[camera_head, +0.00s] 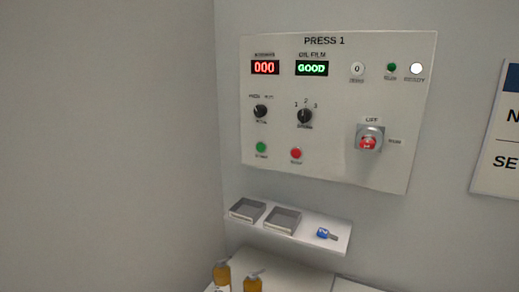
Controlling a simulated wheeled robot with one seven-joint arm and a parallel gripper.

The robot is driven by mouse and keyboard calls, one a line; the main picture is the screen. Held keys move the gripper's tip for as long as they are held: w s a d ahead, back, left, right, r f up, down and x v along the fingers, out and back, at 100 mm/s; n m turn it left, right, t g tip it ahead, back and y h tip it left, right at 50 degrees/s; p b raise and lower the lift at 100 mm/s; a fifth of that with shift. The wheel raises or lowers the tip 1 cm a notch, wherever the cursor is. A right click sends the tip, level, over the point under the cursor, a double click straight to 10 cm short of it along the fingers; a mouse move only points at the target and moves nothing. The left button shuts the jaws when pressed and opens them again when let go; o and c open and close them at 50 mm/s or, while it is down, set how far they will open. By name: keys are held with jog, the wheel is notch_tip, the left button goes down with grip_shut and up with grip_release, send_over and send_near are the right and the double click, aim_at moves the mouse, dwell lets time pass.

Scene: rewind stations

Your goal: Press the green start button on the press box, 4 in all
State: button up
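The press box (335,160) is a pale panel on the wall, headed "PRESS 1". Its green button (261,147) is at the lower left, with a label beneath that is too small to read surely. A red button (296,153) is just right of it. A red display (265,67) reads 000, and a green display (312,68) reads GOOD. A small green button or lamp (392,67) and a lit white lamp (416,68) labelled READY are at the upper right. My gripper is not in view.
Two dark knobs (261,111) (305,116) and a red switch (368,143) under an OFF label are on the panel. Below, a white shelf (310,246) holds two grey trays (247,210) (283,220) and a blue item (327,234). Orange bottles (222,274) stand lower. Space before the panel looks clear.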

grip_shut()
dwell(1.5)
